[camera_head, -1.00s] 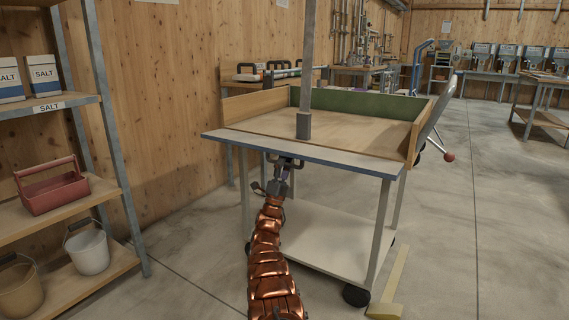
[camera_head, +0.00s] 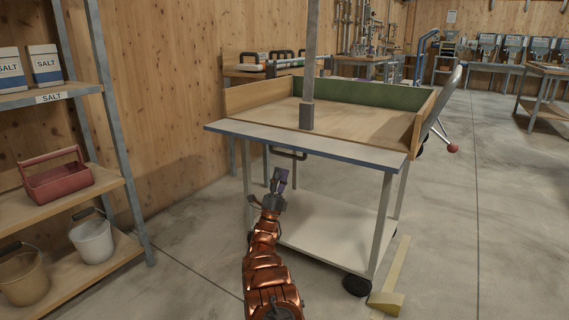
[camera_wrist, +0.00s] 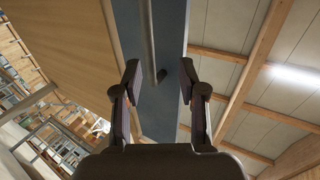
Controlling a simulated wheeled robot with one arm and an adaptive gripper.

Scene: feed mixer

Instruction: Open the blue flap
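The blue flap (camera_head: 315,144) is the flat blue-grey board along the front of a wooden-sided cart. It lies level. A dark handle (camera_head: 290,155) hangs under its front edge. My gripper (camera_head: 280,178) is just below the handle, apart from it in the head view, above the lower shelf's left side. In the wrist view my gripper (camera_wrist: 157,82) has its two fingers spread. A blue-grey panel (camera_wrist: 155,112), which looks like the flap, fills the gap beyond them. A grey bar (camera_wrist: 148,40) crosses that panel; I cannot tell whether it is the handle.
A grey post (camera_head: 309,60) rises just behind the flap. The cart (camera_head: 385,215) has legs, a lower shelf and castors. A shelf rack (camera_head: 100,120) with salt boxes and buckets stands left. A yellow piece (camera_head: 388,300) lies by the right castor. The floor to the right is free.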

